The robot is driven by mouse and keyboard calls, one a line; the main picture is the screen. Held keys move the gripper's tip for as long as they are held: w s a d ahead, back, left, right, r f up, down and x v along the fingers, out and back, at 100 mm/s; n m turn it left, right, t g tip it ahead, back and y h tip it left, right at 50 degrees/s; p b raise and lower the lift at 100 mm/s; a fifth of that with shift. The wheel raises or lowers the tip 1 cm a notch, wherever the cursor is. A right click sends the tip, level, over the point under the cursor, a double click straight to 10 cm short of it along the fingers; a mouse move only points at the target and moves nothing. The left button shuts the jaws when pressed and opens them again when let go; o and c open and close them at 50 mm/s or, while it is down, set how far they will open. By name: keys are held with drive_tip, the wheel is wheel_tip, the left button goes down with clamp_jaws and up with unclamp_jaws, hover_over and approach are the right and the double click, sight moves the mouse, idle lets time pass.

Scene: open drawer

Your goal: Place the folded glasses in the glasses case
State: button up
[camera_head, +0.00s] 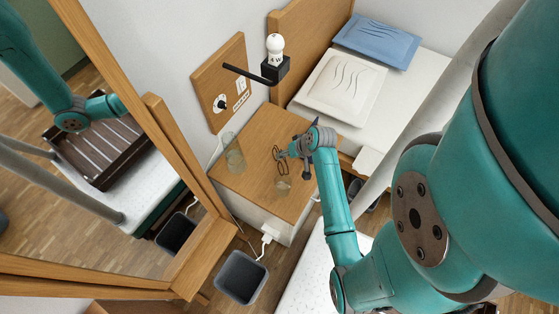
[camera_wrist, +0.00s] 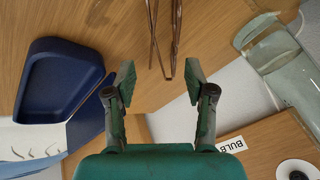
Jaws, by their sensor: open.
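The folded glasses (camera_wrist: 176,32), with thin brown frames, lie on the wooden top of the bedside cabinet. In the wrist view they reach in from the top edge, and part of them is cut off. In the head view the glasses (camera_head: 282,184) lie just in front of my gripper (camera_head: 281,154). My gripper (camera_wrist: 158,82) is open and empty, its fingers apart on either side of the glasses' near end. The dark blue glasses case (camera_wrist: 62,75) lies open at the left in the wrist view, its hollow facing the camera. My arm mostly hides it in the head view.
A clear glass vessel (camera_wrist: 285,65) stands at the right of the wrist view; clear glassware (camera_head: 233,155) shows on the cabinet top (camera_head: 255,125). A wall lamp (camera_head: 275,47) juts out above. A bed is behind, a large mirror left, a grey bin (camera_head: 241,278) below.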

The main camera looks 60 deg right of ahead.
drive_tip(key=shift+x, duration=1.65)
drive_tip(key=shift+w, duration=0.1)
drive_tip(key=c, duration=0.8)
drive_tip(key=shift+r, duration=0.1)
drive_tip(key=shift+r, duration=4.95)
